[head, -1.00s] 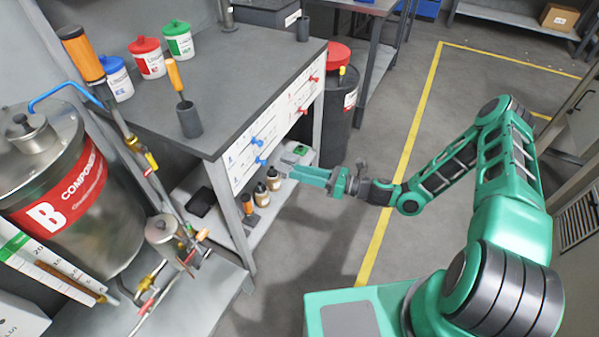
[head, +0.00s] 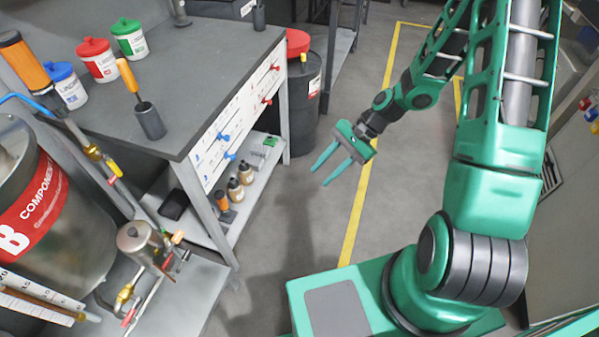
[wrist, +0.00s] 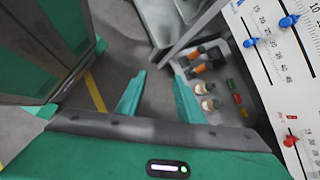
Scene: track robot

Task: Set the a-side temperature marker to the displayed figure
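Two blue markers, one (head: 223,137) above the other (head: 230,155), sit on a white scale panel (head: 207,158) on the bench front in the head view. Two red markers (head: 267,99) (head: 275,68) sit farther along the front. The wrist view shows blue markers (wrist: 250,42) (wrist: 288,21) beside numbered scales at upper right, and red ones (wrist: 290,140) at lower right. I cannot tell which is the a-side temperature marker, and no displayed figure is readable. My gripper (head: 319,177) is open and empty, right of the bench over the floor. Its fingers (wrist: 158,80) are apart in the wrist view.
The bench top (head: 205,75) holds coloured-lid tubs and a cup with an orange-handled tool (head: 150,120). The shelf (head: 215,215) below holds brown bottles (head: 236,190). A red-lidded drum (head: 305,105) stands behind. A B-labelled tank (head: 70,225) stands left. Floor around my gripper is clear.

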